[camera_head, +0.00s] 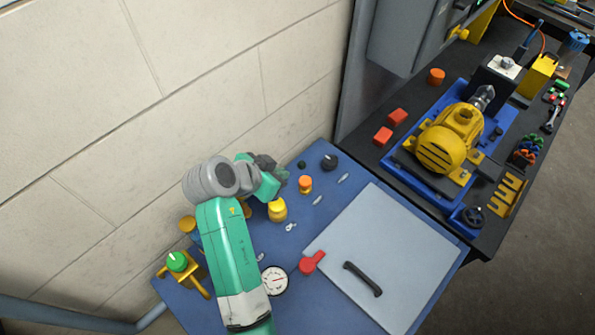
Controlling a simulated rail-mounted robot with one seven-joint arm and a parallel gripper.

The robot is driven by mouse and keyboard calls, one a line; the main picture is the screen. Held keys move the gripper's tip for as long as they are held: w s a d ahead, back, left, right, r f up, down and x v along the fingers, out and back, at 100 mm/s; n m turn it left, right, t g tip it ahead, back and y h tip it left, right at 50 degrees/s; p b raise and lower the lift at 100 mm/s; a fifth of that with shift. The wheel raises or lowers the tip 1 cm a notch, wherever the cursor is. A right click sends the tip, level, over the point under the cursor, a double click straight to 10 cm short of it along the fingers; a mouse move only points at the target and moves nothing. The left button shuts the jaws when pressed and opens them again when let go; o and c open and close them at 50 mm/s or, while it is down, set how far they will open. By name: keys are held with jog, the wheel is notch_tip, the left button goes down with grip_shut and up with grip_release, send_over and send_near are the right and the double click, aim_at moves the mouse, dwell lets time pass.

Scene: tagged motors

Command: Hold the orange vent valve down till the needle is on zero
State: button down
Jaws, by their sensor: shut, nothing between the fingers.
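The orange vent valve (305,182) is a small orange button on a yellow-orange collar, standing on the blue panel (345,185). The round white gauge (275,281) lies in the panel near its front, close beside my green arm. Its needle is too small to read. My gripper (284,174) is dark grey and shut with nothing in it. It is just left of the vent valve in the picture, seemingly above the panel. I see a gap between it and the valve and cannot judge its height. My wrist hides part of the panel's left side.
A grey lid (385,255) with a black handle fills the panel's right. A green button (177,261) is left. A yellow motor (450,140) stands on the black bench.

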send_over(308, 178)
jog(key=s+a, duration=0.2)
jog(key=s, duration=0.1)
notch_tip(308, 178, down, 7)
jog(key=f, duration=0.1)
jog(key=f+b, duration=0.1)
jog(key=f, duration=0.1)
jog(key=shift+w+f, duration=0.1)
jog(key=shift+w, duration=0.2)
jog(key=shift+f, duration=0.4)
